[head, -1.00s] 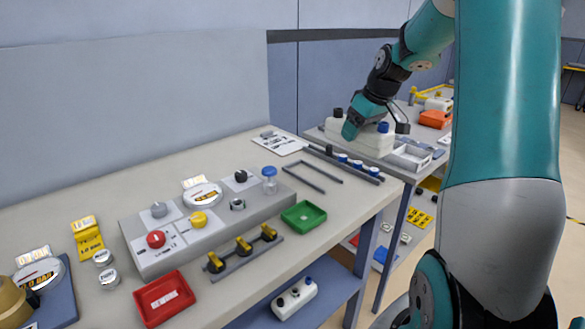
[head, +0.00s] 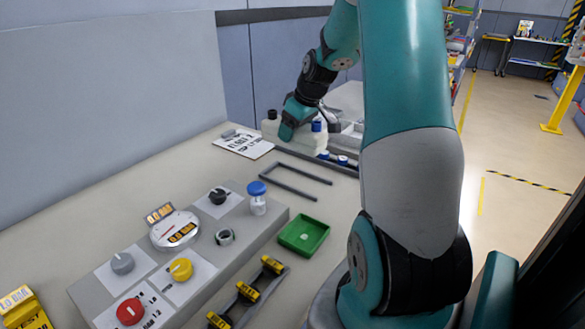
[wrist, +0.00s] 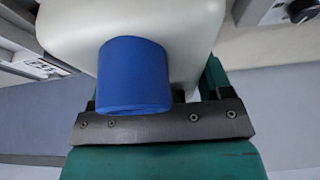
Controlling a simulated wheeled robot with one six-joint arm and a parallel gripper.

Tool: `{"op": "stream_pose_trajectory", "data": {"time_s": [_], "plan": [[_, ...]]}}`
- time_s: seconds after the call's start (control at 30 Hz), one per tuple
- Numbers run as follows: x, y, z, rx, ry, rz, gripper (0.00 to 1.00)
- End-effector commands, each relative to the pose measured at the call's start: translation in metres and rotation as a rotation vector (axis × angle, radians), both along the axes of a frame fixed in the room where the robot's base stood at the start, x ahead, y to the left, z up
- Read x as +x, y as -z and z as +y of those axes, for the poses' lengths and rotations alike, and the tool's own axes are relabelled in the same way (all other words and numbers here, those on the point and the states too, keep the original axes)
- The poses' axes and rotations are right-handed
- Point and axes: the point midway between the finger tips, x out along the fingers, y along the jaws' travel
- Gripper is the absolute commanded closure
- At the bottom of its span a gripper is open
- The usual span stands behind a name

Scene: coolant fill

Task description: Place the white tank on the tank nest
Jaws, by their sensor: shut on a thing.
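The white tank (head: 308,143) is in my gripper (head: 289,132) at the far end of the bench in the head view. It has a black cap at its left and a blue cap at its right, and my gripper covers part of its middle. In the wrist view, the tank's white body (wrist: 190,25) and blue cap (wrist: 134,75) are close against my gripper; the fingertips are hidden. A grey U-shaped frame (head: 272,184) lies flat and empty on the bench, nearer than the tank; it looks like the tank nest.
A grey panel with knobs, a gauge and a blue-capped bottle (head: 257,199) stands nearer on the bench. A green tray (head: 303,236) and yellow-black clips (head: 247,292) lie beside it.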

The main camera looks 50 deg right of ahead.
Motion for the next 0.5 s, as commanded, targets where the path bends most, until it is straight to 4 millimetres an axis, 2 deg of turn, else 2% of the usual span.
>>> {"op": "stream_pose_trajectory", "data": {"time_s": [0.1, 0.2, 0.3, 0.5], "plan": [[-0.001, 0.035, 0.000, 0.005, 0.001, 0.004, 0.61], [-0.001, 0.057, 0.000, 0.004, 0.002, 0.003, 0.61], [-0.001, 0.073, -0.001, 0.002, 0.002, 0.002, 0.61], [-0.001, 0.087, -0.001, 0.000, 0.002, 0.000, 0.61]]}}
